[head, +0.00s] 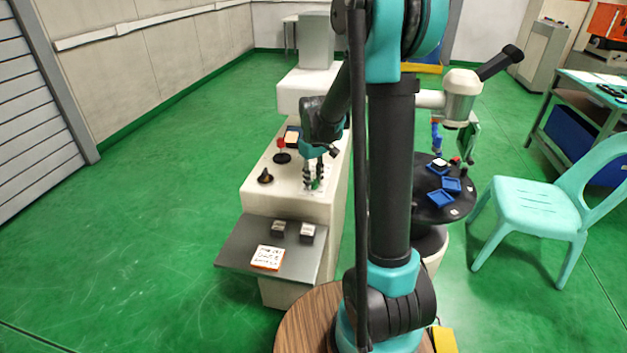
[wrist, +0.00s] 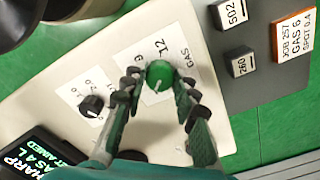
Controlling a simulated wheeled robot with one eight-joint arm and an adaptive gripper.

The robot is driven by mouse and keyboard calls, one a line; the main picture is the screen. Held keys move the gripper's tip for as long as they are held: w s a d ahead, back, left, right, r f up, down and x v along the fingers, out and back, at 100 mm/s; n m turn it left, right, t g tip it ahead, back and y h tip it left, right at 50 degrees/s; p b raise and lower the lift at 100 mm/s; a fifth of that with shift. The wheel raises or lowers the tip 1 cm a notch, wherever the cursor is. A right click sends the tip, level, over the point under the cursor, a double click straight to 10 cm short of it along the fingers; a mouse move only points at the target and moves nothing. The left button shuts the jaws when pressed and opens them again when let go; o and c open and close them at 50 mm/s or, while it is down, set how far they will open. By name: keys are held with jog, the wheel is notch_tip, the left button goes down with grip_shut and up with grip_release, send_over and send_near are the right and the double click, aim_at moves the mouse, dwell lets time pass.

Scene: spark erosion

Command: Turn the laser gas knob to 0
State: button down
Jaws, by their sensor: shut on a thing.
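The green round gas knob (wrist: 160,75) sits on a white dial plate marked GAS, with a 12 and a 9 readable beside it. A white pointer line on the knob points toward the lower left in the wrist view. My gripper (wrist: 161,82) has a finger on each side of the knob and is shut on it. Other dial numbers are hidden by the fingers. In the head view my gripper (head: 314,184) is over the front right of the cream machine top (head: 262,196), where the knob is mostly hidden.
A small black knob (wrist: 90,105) and a dark display (wrist: 38,152) with a GAS 4 line are near the gripper. A black-based lever (head: 265,176) and a red-topped control (head: 281,145) stand on the machine. The grey shelf (head: 240,255) holds two dark blocks and an orange-edged card (wrist: 293,38) reading GAS 6.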

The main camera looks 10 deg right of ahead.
aim_at(313, 182)
jog(key=n, duration=0.4)
jog(key=shift+n, duration=0.3)
jog(key=n, duration=0.3)
jog(key=shift+n, duration=0.3)
jog(key=n, duration=0.3)
jog(key=shift+n, duration=2.1)
jog(key=c, duration=1.2)
grip_release()
jog(key=shift+o, duration=0.2)
notch_tip(313, 182, up, 12)
